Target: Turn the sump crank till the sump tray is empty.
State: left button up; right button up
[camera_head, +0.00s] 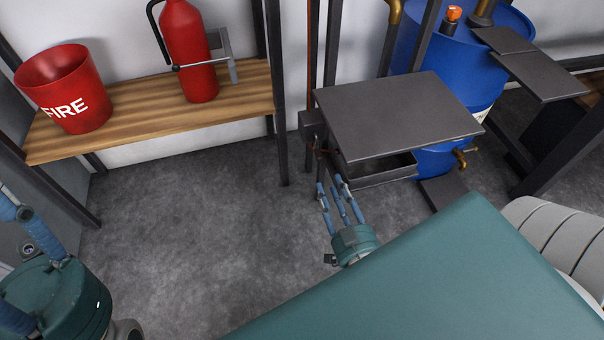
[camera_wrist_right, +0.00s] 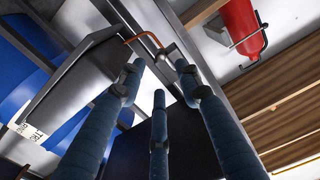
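The sump tray (camera_head: 378,177) is a dark shallow tray under a dark grey plate; its inside is mostly hidden. The sump crank shows as a thin copper-orange rod (camera_head: 322,150) beside a grey box at the tray's left. In the right wrist view the orange rod (camera_wrist_right: 143,37) runs just beyond the fingertips. My right gripper (camera_head: 335,188) has three blue fingers pointing at the crank from below. In the wrist view its fingertips (camera_wrist_right: 160,66) are spread, with no clear contact on the crank. My left gripper (camera_head: 30,225) is partly cut off at the left edge.
A dark plate (camera_head: 395,112) overhangs the tray. A blue drum (camera_head: 440,160) with a brass tap (camera_head: 463,157) stands behind it. A wooden shelf (camera_head: 150,115) holds a red FIRE bucket (camera_head: 66,85) and an extinguisher (camera_head: 188,55). The floor (camera_head: 190,220) is clear.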

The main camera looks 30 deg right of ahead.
aim_at(320, 160)
jog(key=b+x, duration=0.2)
jog(key=x, duration=0.9)
jog(key=shift+r+b, duration=0.1)
jog(key=shift+b, duration=0.2)
grip_shut()
